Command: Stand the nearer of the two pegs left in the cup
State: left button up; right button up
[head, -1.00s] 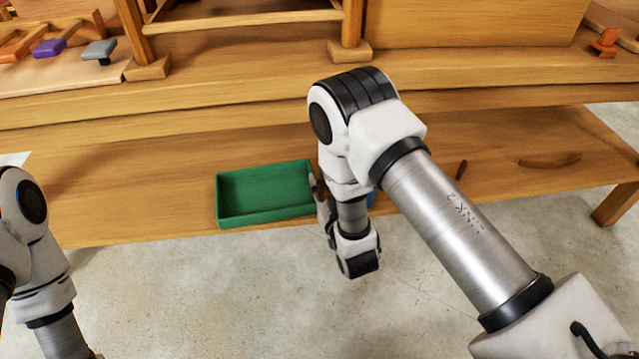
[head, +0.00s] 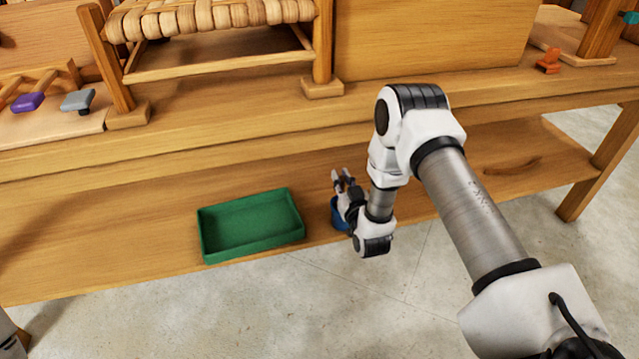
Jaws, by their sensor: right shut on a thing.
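The blue cup (head: 337,222) stands on the lower shelf, just right of the green tray, and is partly hidden behind my right gripper and wrist. My right gripper (head: 343,178) is low over the shelf, at the cup, with its fingers pointing away from me. It is shut on a thin thing, which I take to be a peg; the peg itself is too small and covered to make out. I cannot tell whether it touches the cup. No other peg shows clearly. My left gripper is out of view.
A green tray (head: 249,230) sits on the lower shelf (head: 100,240) with clear shelf to its left. A curved wooden piece (head: 512,166) lies farther right.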

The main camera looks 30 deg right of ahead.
jog(key=shift+f+b, duration=2)
jog(key=shift+f, duration=0.2)
grip_shut()
jog(key=o, duration=0.8)
grip_release()
jog(key=shift+s, duration=0.1)
jog(key=v, duration=0.7)
jog(key=shift+s, duration=0.2)
